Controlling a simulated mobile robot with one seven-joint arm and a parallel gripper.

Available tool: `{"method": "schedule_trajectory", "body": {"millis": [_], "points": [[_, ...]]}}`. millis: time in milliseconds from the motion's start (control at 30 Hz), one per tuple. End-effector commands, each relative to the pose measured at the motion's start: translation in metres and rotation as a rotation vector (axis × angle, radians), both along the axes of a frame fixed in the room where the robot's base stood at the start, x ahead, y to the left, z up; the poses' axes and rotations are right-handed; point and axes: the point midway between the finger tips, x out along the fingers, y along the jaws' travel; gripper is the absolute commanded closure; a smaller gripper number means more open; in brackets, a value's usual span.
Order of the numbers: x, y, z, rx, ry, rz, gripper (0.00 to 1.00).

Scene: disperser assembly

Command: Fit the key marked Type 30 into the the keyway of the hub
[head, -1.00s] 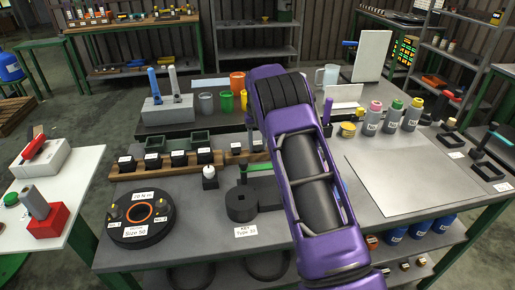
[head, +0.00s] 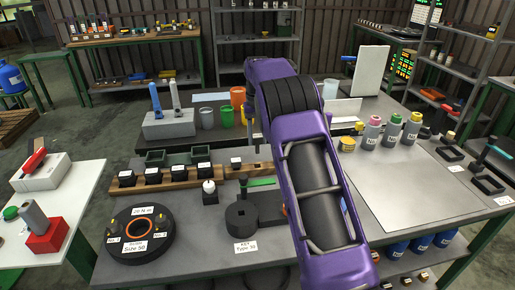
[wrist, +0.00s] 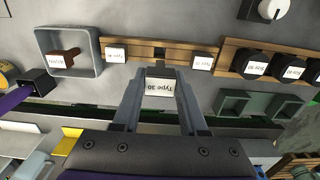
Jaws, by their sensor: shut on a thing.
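The key marked Type 30 (wrist: 160,88) shows its white label between the two fingers of my gripper (wrist: 160,74) in the wrist view. My gripper is shut on it, close to a gap in the wooden rack (wrist: 228,58). The hub (head: 241,216) is a dark round block with a small opening in its top, standing at the front middle of the table in the head view. A sign reading Key Type 30 (head: 245,247) is in front of it. In the head view my arm hides most of my gripper and the key.
Other labelled pieces stand in the rack, which also shows in the head view (head: 128,182). A small white-topped piece (head: 209,190) stands between rack and hub. A large round Size 50 fixture (head: 140,250) is at left. A bare plate (head: 425,170) lies at right.

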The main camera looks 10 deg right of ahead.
Motion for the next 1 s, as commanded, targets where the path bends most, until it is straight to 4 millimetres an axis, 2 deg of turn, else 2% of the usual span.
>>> {"method": "schedule_trajectory", "body": {"millis": [167, 267, 467, 700, 900, 1000], "points": [[-0.012, 0.010, 0.018, -0.002, -0.002, -0.001, 1.00], [-0.028, 0.021, 0.025, -0.003, -0.003, -0.004, 1.00], [-0.074, 0.045, 0.037, -0.005, -0.003, -0.009, 1.00], [-0.138, 0.068, 0.042, -0.003, -0.004, -0.009, 1.00], [-0.187, 0.079, 0.040, -0.002, -0.002, -0.003, 1.00], [-0.204, 0.082, 0.038, 0.000, -0.002, -0.002, 1.00]]}}
